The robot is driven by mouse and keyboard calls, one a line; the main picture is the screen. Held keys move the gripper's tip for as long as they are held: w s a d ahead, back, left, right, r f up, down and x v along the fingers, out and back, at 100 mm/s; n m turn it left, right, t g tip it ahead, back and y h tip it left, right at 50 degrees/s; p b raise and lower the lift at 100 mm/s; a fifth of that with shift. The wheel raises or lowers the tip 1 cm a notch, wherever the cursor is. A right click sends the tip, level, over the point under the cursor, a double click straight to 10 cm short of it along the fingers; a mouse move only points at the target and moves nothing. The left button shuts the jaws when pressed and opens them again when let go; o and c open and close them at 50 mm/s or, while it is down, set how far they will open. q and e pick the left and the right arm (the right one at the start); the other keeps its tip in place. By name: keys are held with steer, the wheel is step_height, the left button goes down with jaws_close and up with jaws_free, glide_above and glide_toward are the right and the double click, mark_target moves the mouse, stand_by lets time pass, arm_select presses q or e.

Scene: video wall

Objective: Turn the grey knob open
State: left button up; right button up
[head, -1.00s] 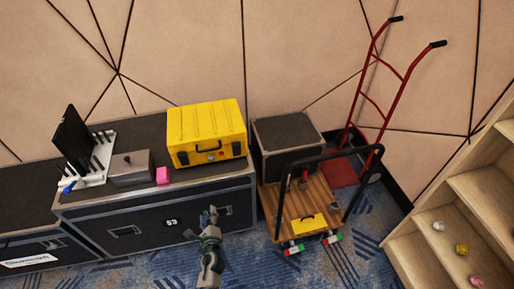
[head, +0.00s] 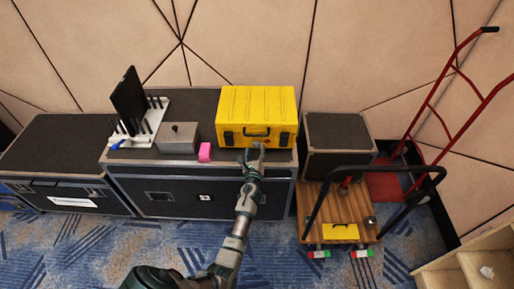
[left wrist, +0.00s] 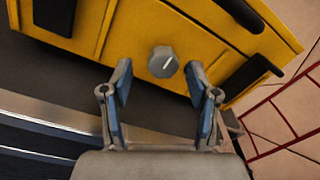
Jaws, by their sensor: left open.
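The grey knob (left wrist: 163,62) sits on the front face of the yellow case and carries a white pointer line, which slants up to the right in the left wrist view. The yellow case (head: 257,107) stands on a black flight case. My left gripper (head: 256,149) is in front of the case's front face. In the left wrist view my left gripper (left wrist: 162,85) has its two blue-padded fingers apart, one on each side below the knob, with nothing between them. The knob lies just beyond the fingertips. In the head view the gripper hides the knob. My right gripper is not in view.
The black flight case (head: 215,188) also bears a grey box (head: 178,139), a pink block (head: 205,152) and a white rack (head: 150,122) with a dark panel. A wooden cart (head: 337,208) and a red hand truck (head: 440,120) stand to the right. Patterned carpet lies in front.

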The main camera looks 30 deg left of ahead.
arm_select(q)
steer(key=shift+f+x, duration=0.2)
steer(key=shift+x, duration=0.85)
steer(key=shift+w+a, duration=0.15)
steer(key=shift+d+r, duration=0.3)
steer(key=shift+d, duration=0.1)
steer(key=c, duration=0.7)
steer(key=shift+a, duration=0.1)
jaws_close()
steer(key=shift+a, duration=0.1)
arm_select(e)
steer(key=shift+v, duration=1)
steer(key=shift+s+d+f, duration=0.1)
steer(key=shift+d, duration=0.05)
